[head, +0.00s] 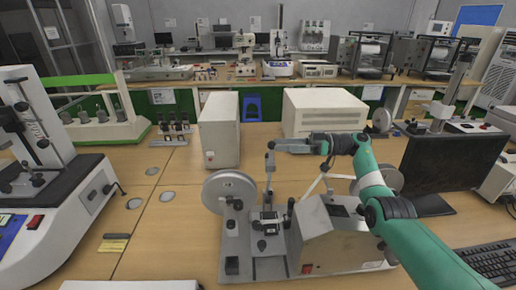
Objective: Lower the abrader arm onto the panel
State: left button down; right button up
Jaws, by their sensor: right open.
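The abrader (335,238) stands on the front middle of the bench, with a beige housing on a grey base and a large grey disc (229,188) at its left. What looks like its abrader arm (268,172) stands raised, near upright, above the small dark fittings in the middle of the machine. The panel is not clearly distinguishable among these fittings. My right gripper (280,146) comes in from the right and is open at the top end of the raised arm. I cannot tell whether it touches the arm. My left gripper is not in view.
A beige box (219,130) and a wider beige cabinet (323,110) stand behind the abrader. A dark monitor (447,165) and a keyboard (490,262) are at the right. A white tester (60,215) fills the left. Bench between tester and abrader is mostly clear.

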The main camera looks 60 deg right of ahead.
jog(key=b+x, duration=0.1)
jog(key=x, duration=0.6)
jog(key=shift+s, duration=0.1)
jog(key=shift+c, duration=0.2)
grip_shut()
dwell(0.9)
